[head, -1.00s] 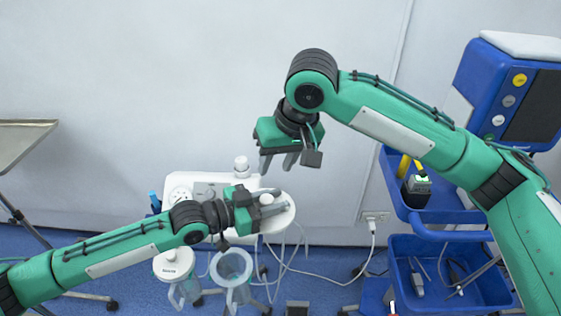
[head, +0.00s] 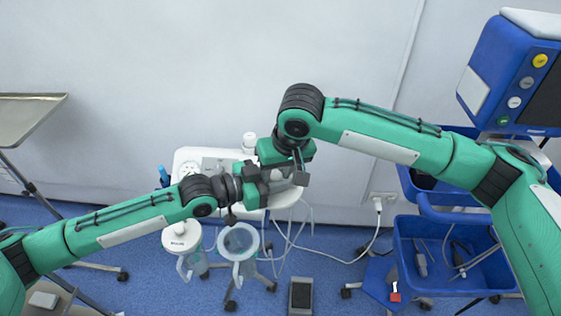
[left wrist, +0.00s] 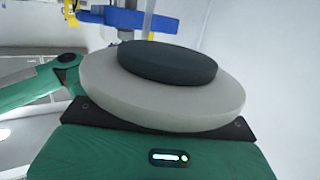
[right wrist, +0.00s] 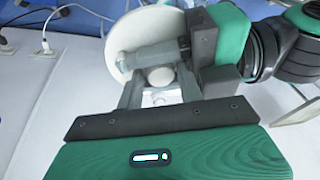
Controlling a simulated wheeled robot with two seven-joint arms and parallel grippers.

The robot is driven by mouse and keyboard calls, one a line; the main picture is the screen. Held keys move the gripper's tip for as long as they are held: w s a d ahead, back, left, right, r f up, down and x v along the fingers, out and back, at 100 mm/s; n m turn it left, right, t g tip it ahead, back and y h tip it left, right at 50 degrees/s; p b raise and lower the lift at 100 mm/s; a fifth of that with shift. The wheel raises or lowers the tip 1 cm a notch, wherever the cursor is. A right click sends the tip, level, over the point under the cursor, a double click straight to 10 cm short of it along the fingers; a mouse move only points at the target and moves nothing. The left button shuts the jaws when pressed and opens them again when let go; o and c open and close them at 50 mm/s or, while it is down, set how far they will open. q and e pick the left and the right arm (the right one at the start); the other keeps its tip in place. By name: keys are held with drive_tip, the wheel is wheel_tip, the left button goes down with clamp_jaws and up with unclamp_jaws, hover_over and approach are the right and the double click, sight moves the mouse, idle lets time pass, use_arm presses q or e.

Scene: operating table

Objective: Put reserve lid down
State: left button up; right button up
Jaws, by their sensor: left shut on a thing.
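The reserve lid is a pale round disc. It fills the middle of the left wrist view (left wrist: 110,97), with a darker round part at its centre. In the right wrist view (right wrist: 124,35) it lies behind the fingers. My left gripper (head: 278,186) is shut on it, its fingers coming in from the right in the right wrist view. My right gripper (right wrist: 158,90) is close against the left one, its fingers apart on either side of a small pale round knob. I cannot tell whether they touch it. In the head view the grippers largely hide the lid.
A white suction unit (head: 188,158) stands behind the grippers. Below are a lidded canister (head: 182,238) and an open-topped canister (head: 238,240). A blue cart (head: 405,262) with bins stands right, a metal tray table (head: 28,118) left. Cables hang below the unit.

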drive_tip(key=shift+f, duration=0.2)
drive_tip(key=shift+c, duration=0.3)
drive_tip(key=c, duration=0.6)
use_arm(q)
drive_tip(key=o, duration=1.1)
